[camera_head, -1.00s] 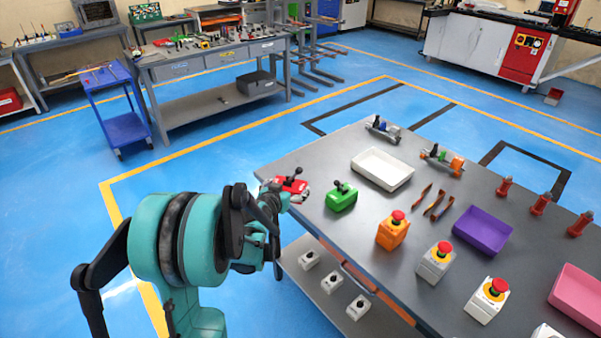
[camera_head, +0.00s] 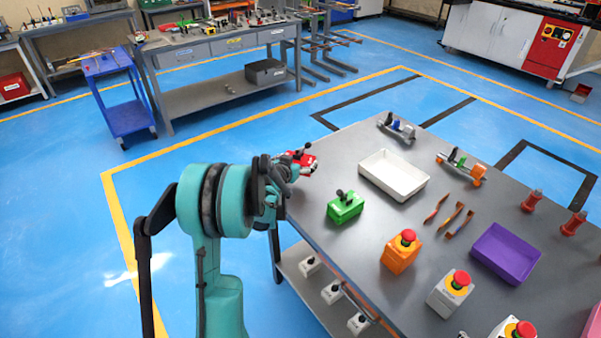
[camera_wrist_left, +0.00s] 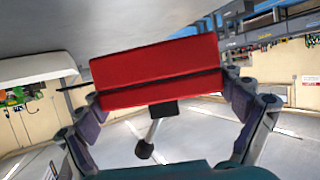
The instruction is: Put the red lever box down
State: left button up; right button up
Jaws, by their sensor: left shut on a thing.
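The red lever box (camera_head: 300,158) is at the table's far left edge in the head view, beyond the green lever box (camera_head: 345,207). My left gripper (camera_head: 291,166) is shut on it. In the left wrist view the red box (camera_wrist_left: 158,72) sits between the two fingers of my left gripper (camera_wrist_left: 163,98), and its black-knobbed lever points down in the picture. The grey tabletop (camera_head: 325,165) is close to the box; I cannot tell whether they touch. My right gripper is not in view.
A white tray (camera_head: 394,192) lies to the right of the red box. An orange button box (camera_head: 401,252), a purple tray (camera_head: 489,262) and copper-coloured strips (camera_head: 452,218) are farther right. Bare tabletop lies between the green box and the white tray.

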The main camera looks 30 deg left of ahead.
aim_at(300, 159)
pick_arm(q)
jog(key=x, duration=0.3)
jog(key=shift+w+a+f+b, duration=0.25)
jog(key=shift+a+f+b, duration=0.05)
jog(key=shift+f+b, duration=1.05)
jog(key=shift+f, duration=1.1)
jog(key=shift+f, duration=0.1)
jog(key=o, duration=1)
jog(key=shift+o, duration=0.2)
jog(key=shift+r, duration=0.2)
